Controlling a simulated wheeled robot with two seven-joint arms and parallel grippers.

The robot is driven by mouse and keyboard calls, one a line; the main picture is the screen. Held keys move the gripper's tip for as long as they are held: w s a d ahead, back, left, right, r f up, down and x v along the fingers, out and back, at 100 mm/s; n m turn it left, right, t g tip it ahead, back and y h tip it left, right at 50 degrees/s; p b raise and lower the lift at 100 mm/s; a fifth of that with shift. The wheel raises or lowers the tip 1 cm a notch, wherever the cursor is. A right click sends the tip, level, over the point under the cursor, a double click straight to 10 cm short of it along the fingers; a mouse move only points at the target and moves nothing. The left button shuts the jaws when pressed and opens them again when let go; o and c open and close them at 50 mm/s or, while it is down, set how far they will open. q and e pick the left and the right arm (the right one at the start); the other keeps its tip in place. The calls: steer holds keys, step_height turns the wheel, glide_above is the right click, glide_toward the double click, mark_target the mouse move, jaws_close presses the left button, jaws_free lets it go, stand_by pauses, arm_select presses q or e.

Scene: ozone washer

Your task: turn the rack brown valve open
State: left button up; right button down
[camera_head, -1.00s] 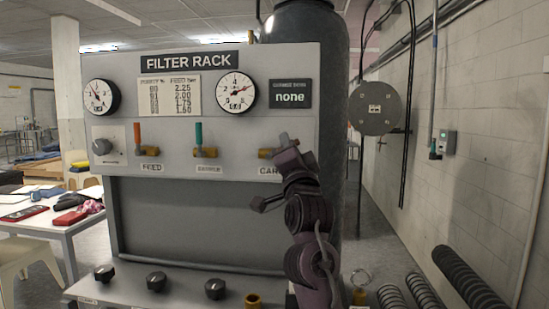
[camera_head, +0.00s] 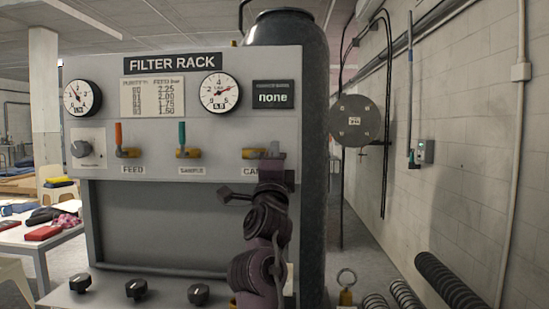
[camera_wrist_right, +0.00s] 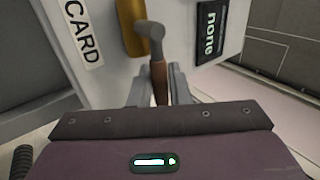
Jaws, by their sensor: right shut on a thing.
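The brown valve sits at the right end of the filter rack's valve row, above a label starting "CA". In the head view its brass body (camera_head: 252,153) shows, and my right gripper (camera_head: 272,163) covers its handle. In the right wrist view the brown handle (camera_wrist_right: 159,82) stands between the two fingers of my right gripper (camera_wrist_right: 158,92), which is shut on it. The handle's grey upper end (camera_wrist_right: 150,32) meets the brass body (camera_wrist_right: 134,30) beside the "CARD" lettering. My left gripper is not in view.
The filter rack (camera_head: 200,190) also carries an orange FEED valve (camera_head: 119,134) and a teal SAMPLE valve (camera_head: 182,134), both handles upright. Black knobs (camera_head: 136,288) line the lower ledge. A dark tank (camera_head: 312,100) stands behind. A cluttered table (camera_head: 70,240) is at left.

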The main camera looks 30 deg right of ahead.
steer(key=shift+f, duration=0.1)
steer(key=c, duration=1.4)
jaws_free()
steer(key=shift+c, duration=0.2)
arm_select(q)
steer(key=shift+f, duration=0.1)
